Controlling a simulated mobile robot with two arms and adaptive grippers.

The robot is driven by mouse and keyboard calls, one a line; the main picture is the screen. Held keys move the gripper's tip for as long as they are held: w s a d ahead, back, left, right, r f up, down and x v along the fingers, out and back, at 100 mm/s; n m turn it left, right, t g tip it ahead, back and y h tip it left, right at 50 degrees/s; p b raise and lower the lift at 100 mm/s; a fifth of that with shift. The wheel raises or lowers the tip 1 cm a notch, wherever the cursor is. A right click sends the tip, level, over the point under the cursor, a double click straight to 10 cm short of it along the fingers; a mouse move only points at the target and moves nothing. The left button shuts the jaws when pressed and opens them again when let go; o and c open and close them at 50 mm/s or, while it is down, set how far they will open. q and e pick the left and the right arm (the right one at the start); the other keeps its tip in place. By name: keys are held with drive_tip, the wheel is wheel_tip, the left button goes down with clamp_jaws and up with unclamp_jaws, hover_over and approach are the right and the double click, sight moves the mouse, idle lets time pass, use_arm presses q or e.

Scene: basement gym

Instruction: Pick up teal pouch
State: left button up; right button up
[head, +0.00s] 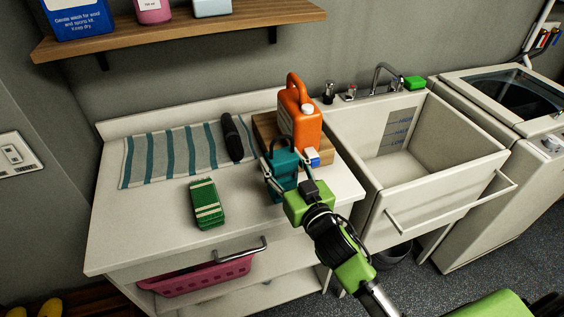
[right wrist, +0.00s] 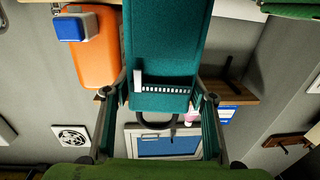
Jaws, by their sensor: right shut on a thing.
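The teal pouch (head: 283,170) is upright at the right part of the white counter, with a dark loop handle on top. My right gripper (head: 290,178) comes in from the lower right and is shut on the pouch. In the right wrist view, the fingers of my right gripper (right wrist: 158,97) press on both sides of the pouch (right wrist: 168,45), near a zip-like white strip and the dark loop. The gripper hides part of the pouch's lower front in the head view. I cannot tell whether its base touches the counter. My left gripper is not in view.
An orange jug (head: 301,125) stands close behind the pouch on a wooden block (head: 264,122), beside a small blue-and-white item (head: 312,158). A green banded bundle (head: 207,204), striped towel (head: 170,158) and dark roll (head: 232,138) lie left. A sink (head: 430,150) is right. The front-left counter is clear.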

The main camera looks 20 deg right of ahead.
sight(272, 145)
drive_tip(key=s+r+p, duration=0.1)
drive_tip(key=r, duration=0.1)
drive_tip(key=s+a+r+p, duration=0.1)
drive_tip(key=r+p, duration=0.1)
drive_tip(key=s+a+r+p, duration=0.1)
drive_tip(key=s+r+p, duration=0.1)
drive_tip(key=r, duration=0.1)
drive_tip(key=s+a+r+p, duration=0.2)
drive_tip(key=s+a+r, duration=0.1)
drive_tip(key=s, duration=0.5)
drive_tip(key=shift+s+a+r+p, duration=0.3)
drive_tip(key=shift+a+p, duration=0.1)
drive_tip(key=shift+a, duration=0.25)
